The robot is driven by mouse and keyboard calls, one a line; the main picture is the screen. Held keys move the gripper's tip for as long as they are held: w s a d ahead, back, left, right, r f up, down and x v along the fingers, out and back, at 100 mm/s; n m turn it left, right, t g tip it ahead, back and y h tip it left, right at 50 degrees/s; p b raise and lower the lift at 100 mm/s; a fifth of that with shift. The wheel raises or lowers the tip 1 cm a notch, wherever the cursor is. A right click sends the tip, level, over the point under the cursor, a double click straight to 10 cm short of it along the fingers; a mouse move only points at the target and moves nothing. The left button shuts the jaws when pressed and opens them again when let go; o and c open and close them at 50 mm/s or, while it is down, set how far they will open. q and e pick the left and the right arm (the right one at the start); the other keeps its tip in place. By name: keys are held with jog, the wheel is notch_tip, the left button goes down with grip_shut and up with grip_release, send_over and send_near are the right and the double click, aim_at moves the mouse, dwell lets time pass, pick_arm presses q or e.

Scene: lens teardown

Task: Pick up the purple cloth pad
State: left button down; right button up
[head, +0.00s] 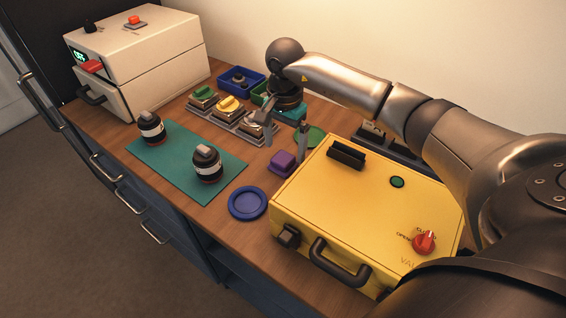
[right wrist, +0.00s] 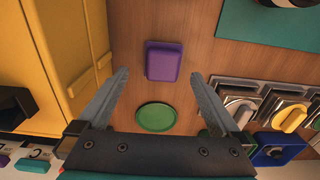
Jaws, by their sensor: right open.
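The purple cloth pad (head: 283,162) lies on the wooden table just left of the yellow case in the head view. In the right wrist view the purple pad (right wrist: 163,61) lies flat, ahead of the fingertips and between their lines. My right gripper (head: 285,146) hangs above the table near the pad, its fingers spread. In the right wrist view my right gripper (right wrist: 162,80) is open with nothing between its fingers. The pad and fingers appear apart. My left gripper is not in view.
The yellow case (head: 330,215) stands close right of the pad. A green disc (head: 311,136) lies behind it, a blue dish (head: 248,203) in front.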

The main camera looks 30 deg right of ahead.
aim_at(283, 158)
jog(key=f, duration=0.4)
jog(key=shift+w+f+b, duration=0.2)
jog(key=shift+f+b, duration=0.1)
jog(key=shift+f, duration=0.1)
jog(key=c, duration=1.4)
notch_tip(283, 158, up, 20)
jog(key=shift+r+p, duration=0.1)
jog(key=shift+p, duration=1.15)
jog(key=o, duration=0.9)
jog(key=c, duration=0.6)
jog(key=shift+a, duration=0.1)
jog(key=shift+c, duration=0.2)
